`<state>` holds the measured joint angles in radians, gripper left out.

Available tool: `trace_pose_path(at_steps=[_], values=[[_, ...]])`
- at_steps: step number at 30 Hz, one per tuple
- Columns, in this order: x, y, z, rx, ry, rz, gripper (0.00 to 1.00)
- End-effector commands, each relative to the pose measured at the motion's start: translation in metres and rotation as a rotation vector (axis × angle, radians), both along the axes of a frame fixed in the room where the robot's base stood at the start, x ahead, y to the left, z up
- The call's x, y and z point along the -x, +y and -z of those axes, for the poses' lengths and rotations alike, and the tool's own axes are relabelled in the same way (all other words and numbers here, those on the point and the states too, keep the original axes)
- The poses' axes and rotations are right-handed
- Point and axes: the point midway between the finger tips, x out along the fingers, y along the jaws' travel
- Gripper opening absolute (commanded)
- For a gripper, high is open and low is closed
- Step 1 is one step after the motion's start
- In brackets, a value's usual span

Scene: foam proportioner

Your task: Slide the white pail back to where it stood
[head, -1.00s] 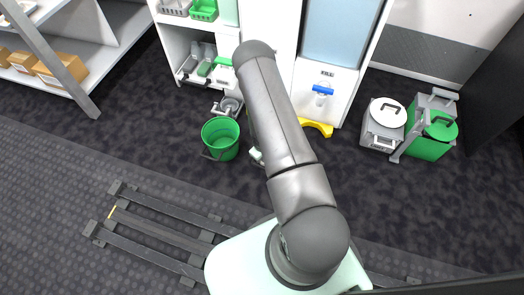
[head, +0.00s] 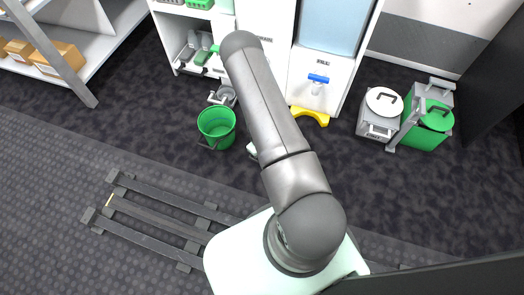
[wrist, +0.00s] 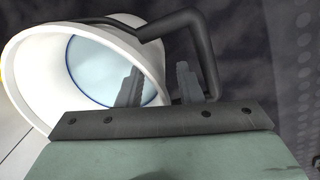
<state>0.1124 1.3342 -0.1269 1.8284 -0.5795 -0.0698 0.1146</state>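The white pail (wrist: 40,75) fills the left of the wrist view, its mouth facing the camera, with a blue line inside and a dark bent handle (wrist: 203,50) across its rim. My gripper (wrist: 158,85) is at the pail's near rim. Its two fingers stand apart: the left one overlaps the pail's mouth, the right one is outside the rim, inside the bend of the handle. Gaps show between the fingers and the rim; contact cannot be told. In the head view my arm hides the pail and most of the gripper.
A green bucket (head: 217,130) stands on the floor left of my arm. A white cabinet (head: 322,80) with a yellow floor piece (head: 310,115) is behind. Floor between is clear.

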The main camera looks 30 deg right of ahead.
Motion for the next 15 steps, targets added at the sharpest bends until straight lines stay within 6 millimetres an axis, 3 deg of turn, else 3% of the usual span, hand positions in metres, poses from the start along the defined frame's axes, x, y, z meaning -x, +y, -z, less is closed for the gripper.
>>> trace_pose_path(at_steps=[8,15], values=[[-0.001,0.001,-0.015,0.000,-0.003,-0.001,0.33],[0.000,0.005,-0.070,0.001,-0.004,0.000,0.33]])
